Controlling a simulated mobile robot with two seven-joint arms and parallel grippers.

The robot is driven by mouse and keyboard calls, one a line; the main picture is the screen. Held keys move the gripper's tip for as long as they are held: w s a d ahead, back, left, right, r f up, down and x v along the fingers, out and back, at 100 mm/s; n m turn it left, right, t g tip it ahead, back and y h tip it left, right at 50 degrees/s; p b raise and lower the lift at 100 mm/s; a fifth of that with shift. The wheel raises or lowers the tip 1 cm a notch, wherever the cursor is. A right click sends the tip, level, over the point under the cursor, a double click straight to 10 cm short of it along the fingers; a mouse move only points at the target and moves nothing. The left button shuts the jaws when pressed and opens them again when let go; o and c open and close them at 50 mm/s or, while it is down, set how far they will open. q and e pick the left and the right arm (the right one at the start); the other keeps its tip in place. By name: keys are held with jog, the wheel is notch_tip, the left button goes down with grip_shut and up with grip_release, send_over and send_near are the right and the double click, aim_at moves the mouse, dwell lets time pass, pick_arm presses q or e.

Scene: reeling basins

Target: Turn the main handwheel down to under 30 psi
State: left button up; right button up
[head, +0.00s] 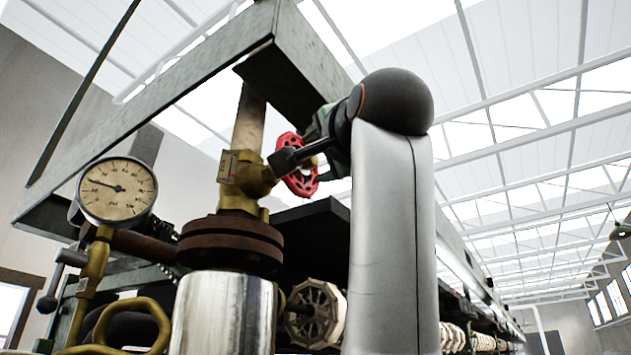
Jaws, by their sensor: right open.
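The red handwheel (299,181) sits on the right side of a brass valve (240,182) on an upright pipe. My right gripper (296,157) is at the wheel with its dark fingers in front of the wheel's near face. It is open, and I cannot tell whether a finger touches the rim. My silver right arm hides what lies behind it. A round pressure gauge (117,190) with a cream dial stands at the left. Its needle points to the left and slightly up; the numbers are too small to read surely. My left gripper is not in view.
A brown flange (231,243) and a shiny metal cylinder (224,315) stand under the valve. A brass loop handle (134,325) is at the lower left. A grey steel beam (150,105) crosses above the valve. A pale spoked reel (315,313) is low behind.

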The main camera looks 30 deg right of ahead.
jog(key=b+v, duration=0.4)
jog(key=v, duration=0.7)
